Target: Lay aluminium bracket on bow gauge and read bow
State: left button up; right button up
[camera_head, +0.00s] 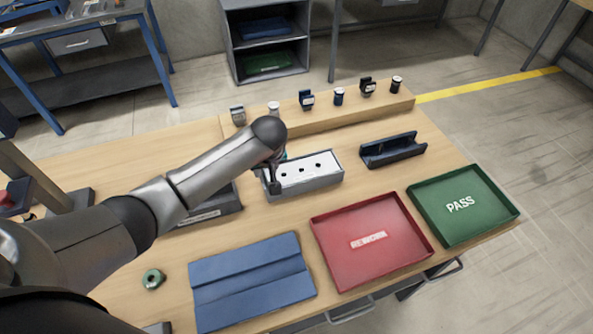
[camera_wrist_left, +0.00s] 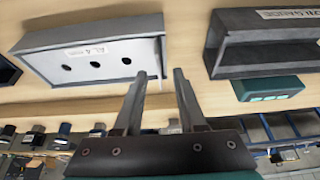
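A pale plate with three dark holes (camera_head: 310,166), apparently the aluminium bracket, lies in a grey labelled box (camera_head: 318,185). The plate also shows in the left wrist view (camera_wrist_left: 80,60). My left gripper (camera_head: 275,184) is at the left end of this box. In the left wrist view its fingers (camera_wrist_left: 160,74) are apart, close to the box end; contact cannot be told. A dark labelled channel (camera_wrist_left: 265,60), apparently the bow gauge, stands beside the box, with a teal unit (camera_wrist_left: 268,88) next to it. In the head view my arm partly hides the channel (camera_head: 208,215). My right gripper is out of view.
A dark blue cradle (camera_head: 393,150) stands right of the box. A red REWORK tray (camera_head: 340,270), a green PASS tray (camera_head: 490,233) and a blue folded mat (camera_head: 250,280) lie in front. A green ring (camera_head: 153,279) lies at left. A raised ledge (camera_head: 350,116) carries several small items behind.

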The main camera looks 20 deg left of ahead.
pick_arm(q)
jog(key=shift+x, duration=0.95)
jog(key=shift+r, duration=0.1)
grip_shut()
dwell(0.6)
